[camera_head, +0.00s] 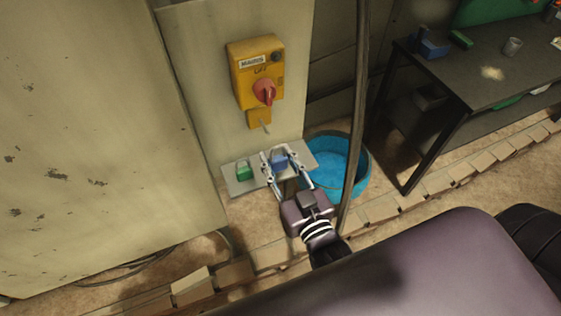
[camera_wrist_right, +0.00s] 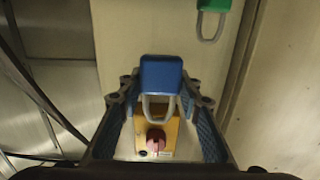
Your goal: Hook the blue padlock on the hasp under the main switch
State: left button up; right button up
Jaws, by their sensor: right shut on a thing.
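The blue padlock (camera_head: 279,161) is between the fingertips of my right gripper (camera_head: 281,162), which is shut on it over the small pale shelf (camera_head: 236,187). I cannot tell whether the padlock touches the shelf. In the right wrist view, the blue padlock (camera_wrist_right: 161,74) sits between the fingers (camera_wrist_right: 161,88), with its grey shackle (camera_wrist_right: 147,108) in front of the switch box. The yellow main switch box (camera_head: 240,62) with its red knob (camera_head: 264,92) is on the pale column above the shelf. The hasp (camera_head: 265,126) is at the box's lower edge. My left gripper is not in view.
A green padlock (camera_head: 243,172) sits on the shelf left of the blue one. A blue bucket (camera_head: 337,165) stands behind right of the shelf. A dark pole (camera_head: 355,110) rises just right of my gripper. A dark workbench (camera_head: 480,85) is at the right.

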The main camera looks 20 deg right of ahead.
jog(key=shift+w, duration=1.25)
jog(key=shift+w+b, duration=0.2)
jog(key=shift+b, duration=0.15)
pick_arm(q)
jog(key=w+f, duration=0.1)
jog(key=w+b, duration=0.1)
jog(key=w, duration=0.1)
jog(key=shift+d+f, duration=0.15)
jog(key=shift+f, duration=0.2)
pick_arm(e)
jog(key=w, duration=0.2)
jog(key=w+f, duration=0.1)
jog(key=w, duration=0.1)
jog(key=shift+w+a+f, duration=0.1)
jog(key=shift+w+f, duration=0.05)
jog(key=shift+w, duration=0.05)
